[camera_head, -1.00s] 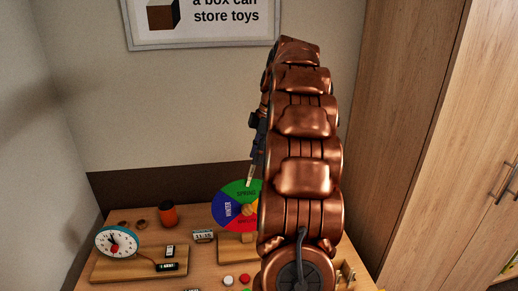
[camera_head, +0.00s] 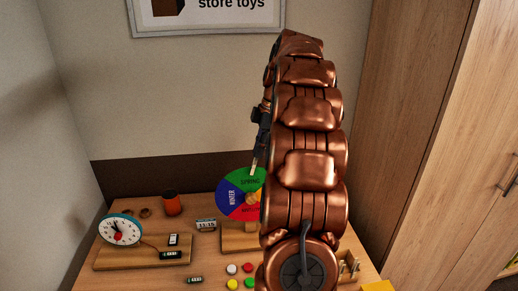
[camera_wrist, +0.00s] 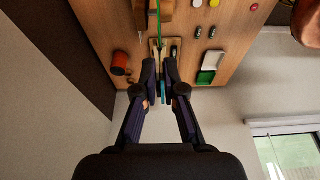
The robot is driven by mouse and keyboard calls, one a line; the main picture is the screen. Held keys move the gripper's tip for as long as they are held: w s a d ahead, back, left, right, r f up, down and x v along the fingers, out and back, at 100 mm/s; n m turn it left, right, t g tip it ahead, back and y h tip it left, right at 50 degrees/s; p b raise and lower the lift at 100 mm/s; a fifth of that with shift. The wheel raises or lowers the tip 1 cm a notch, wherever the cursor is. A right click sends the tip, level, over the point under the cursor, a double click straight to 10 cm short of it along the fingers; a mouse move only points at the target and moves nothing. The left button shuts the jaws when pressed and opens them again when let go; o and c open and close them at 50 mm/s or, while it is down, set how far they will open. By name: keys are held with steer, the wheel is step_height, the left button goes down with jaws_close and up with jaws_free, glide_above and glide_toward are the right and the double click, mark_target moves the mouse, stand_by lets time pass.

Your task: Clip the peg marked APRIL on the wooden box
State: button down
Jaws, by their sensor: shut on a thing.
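My gripper (camera_head: 257,140) hangs above the back of the table, left of my arm, pointing down near the season wheel. A thin light piece (camera_head: 254,162) shows at its tip; I cannot read any mark on it. In the wrist view my gripper (camera_wrist: 159,80) has its fingers close together, and the held piece is hard to make out. Small dark labelled pieces (camera_head: 171,255) lie around the clock board; APRIL cannot be read on any. A low wooden thing with upright parts (camera_head: 347,266) is right of my arm, partly hidden; I cannot tell whether it is the box.
The season wheel (camera_head: 238,196) stands close below my gripper. A teal-rimmed clock (camera_head: 120,230), an orange jar (camera_head: 172,204) and a small number display (camera_head: 206,224) are to the left. Coloured buttons (camera_head: 232,284) lie in front. A green and white box (camera_wrist: 210,67) shows in the wrist view.

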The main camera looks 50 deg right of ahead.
steer(key=shift+r, duration=0.1)
steer(key=shift+p+v, duration=0.55)
steer(key=shift+v, duration=1.85)
